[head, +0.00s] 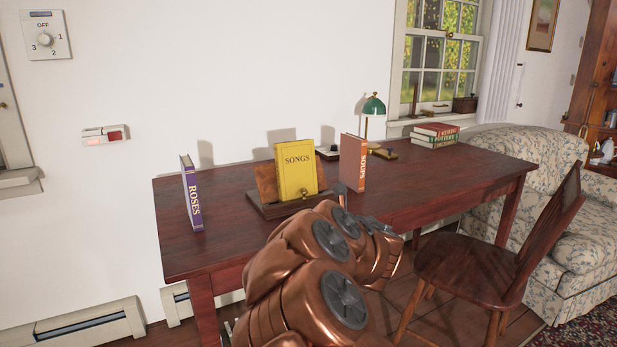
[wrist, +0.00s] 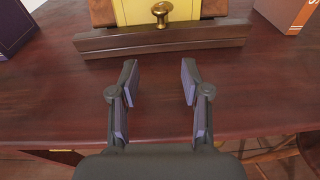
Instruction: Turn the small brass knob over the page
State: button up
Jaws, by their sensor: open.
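A small brass knob (wrist: 161,12) stands upright at the front ledge of a dark wooden book stand (wrist: 102,44). It sits in front of the lower edge of a yellow book (wrist: 185,10). In the head view the knob (head: 304,192) is small, below the yellow SONGS book (head: 297,172) that leans on the stand. My gripper (wrist: 159,72) is open and empty, its two fingers spread over the table just short of the stand's front, with the knob ahead and roughly between them. In the head view my copper arm hides most of the gripper.
A purple ROSES book (head: 190,195) stands left of the stand, and an orange SOUPS book (head: 353,163) stands close on its right. A green lamp (head: 373,107) and stacked books (head: 434,135) are farther back. A wooden chair (head: 490,262) is at the right. The table's (head: 455,180) right part is clear.

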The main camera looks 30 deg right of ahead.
aim_at(306, 192)
jog(key=r+y+p, duration=0.1)
jog(key=d+n+p, duration=0.1)
jog(key=p, duration=0.1)
jog(key=shift+s+r+t+y, duration=0.15)
jog(key=shift+r+t+y, duration=0.25)
jog(key=p, duration=0.1)
jog(key=s+d+r+n+t+y+p, duration=0.1)
jog(key=p, duration=0.1)
jog(key=shift+r, duration=0.3)
jog(key=shift+w+a+f, duration=0.1)
jog(key=shift+w+a, duration=0.05)
jog(key=shift+w, duration=1.85)
jog(key=shift+w+a, duration=0.1)
jog(key=shift+w, duration=1.85)
grip_shut()
